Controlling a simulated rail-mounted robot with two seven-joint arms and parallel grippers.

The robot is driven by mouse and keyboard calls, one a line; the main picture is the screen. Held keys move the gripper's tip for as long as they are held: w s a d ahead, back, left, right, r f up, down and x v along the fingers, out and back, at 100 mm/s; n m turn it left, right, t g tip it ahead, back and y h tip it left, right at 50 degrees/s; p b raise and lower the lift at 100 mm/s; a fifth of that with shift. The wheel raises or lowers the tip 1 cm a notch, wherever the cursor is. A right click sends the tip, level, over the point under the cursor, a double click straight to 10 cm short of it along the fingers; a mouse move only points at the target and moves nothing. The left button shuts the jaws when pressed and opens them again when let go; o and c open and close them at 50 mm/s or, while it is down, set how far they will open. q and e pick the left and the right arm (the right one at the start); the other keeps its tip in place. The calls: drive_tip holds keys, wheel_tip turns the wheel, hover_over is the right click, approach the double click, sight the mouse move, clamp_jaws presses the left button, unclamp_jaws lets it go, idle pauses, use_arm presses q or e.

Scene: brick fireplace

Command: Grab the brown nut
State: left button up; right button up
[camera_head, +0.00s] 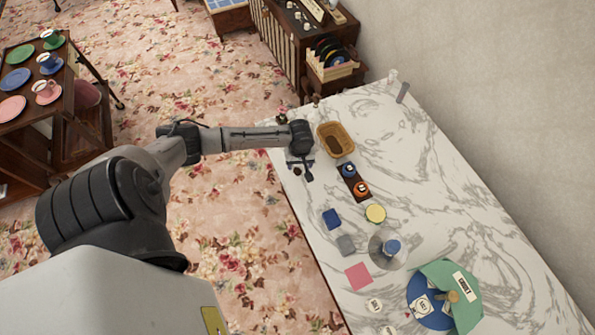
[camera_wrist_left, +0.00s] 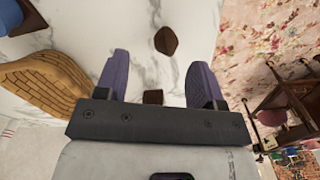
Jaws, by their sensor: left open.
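A small dark brown nut (camera_head: 297,171) lies on the white marble table near its left edge, by my left gripper (camera_head: 301,168). In the left wrist view a brown, rounded piece that looks like the nut (camera_wrist_left: 166,41) lies on the marble just past the open fingertips, between their lines. My left gripper (camera_wrist_left: 159,60) is open with its two purple fingers apart and nothing held. A second small brown piece (camera_wrist_left: 153,97) shows between the finger bases, partly hidden by the gripper body; I cannot tell exactly what it is. My right gripper is not in view.
A wicker basket (camera_head: 350,137) stands close beside the left gripper; it also shows in the wrist view (camera_wrist_left: 40,88). The marble right of the basket is clear.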

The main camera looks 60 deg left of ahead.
sight(297, 169)
use_arm(q)
drive_tip(key=f, duration=0.4)
drive_tip(key=shift+s+a+b, duration=0.15)
drive_tip(key=shift+s+b, duration=0.15)
drive_tip(key=shift+s, duration=0.05)
drive_tip(key=shift+f, duration=0.55)
drive_tip(key=c, duration=1)
